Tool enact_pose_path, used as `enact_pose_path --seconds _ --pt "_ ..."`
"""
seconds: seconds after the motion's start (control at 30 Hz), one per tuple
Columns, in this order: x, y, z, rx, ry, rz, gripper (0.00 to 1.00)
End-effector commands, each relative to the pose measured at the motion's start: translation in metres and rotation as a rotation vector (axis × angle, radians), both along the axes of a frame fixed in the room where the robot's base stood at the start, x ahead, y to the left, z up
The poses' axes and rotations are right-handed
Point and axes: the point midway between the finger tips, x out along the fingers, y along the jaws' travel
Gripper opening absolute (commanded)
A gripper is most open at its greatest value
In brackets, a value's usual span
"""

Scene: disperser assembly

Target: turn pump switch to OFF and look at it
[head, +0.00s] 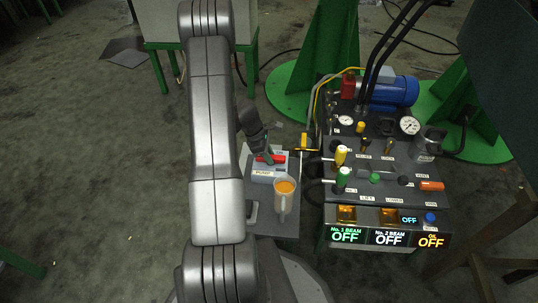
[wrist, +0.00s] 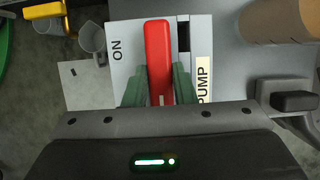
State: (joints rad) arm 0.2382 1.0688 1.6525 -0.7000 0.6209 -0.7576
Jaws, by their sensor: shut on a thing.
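The pump switch is a light grey box (head: 265,175) on a grey stand, with a red lever (head: 271,158). In the wrist view the red lever (wrist: 157,50) stands straight up the picture. The box face (wrist: 125,70) has "ON" to the left of the lever and a "PUMP" label (wrist: 203,80) to its right. No "OFF" mark can be read on it. My gripper (wrist: 158,82) has a green finger on each side of the lever and is shut on it. In the head view my gripper (head: 264,152) reaches down to the lever, partly hidden by my arm.
A mug with orange contents (head: 284,198) stands close to the switch, at the front of the grey stand. The control panel (head: 385,165) at right has levers, gauges and a blue motor (head: 392,90). Its lit displays (head: 388,237) read OFF.

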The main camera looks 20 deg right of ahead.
Motion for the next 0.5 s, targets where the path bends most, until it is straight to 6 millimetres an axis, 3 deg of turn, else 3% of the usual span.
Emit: enact_pose_path --seconds 0.1,0.13,0.23,0.5 --pt "0.0003 0.0002 0.0001 -0.001 0.001 0.003 0.01" --pt "0.0003 0.0001 0.0001 -0.001 0.001 0.003 0.26" --pt "0.0003 0.0001 0.0001 -0.001 0.001 0.002 0.45" --pt "0.0003 0.0001 0.0006 -0.001 0.001 0.001 0.45"
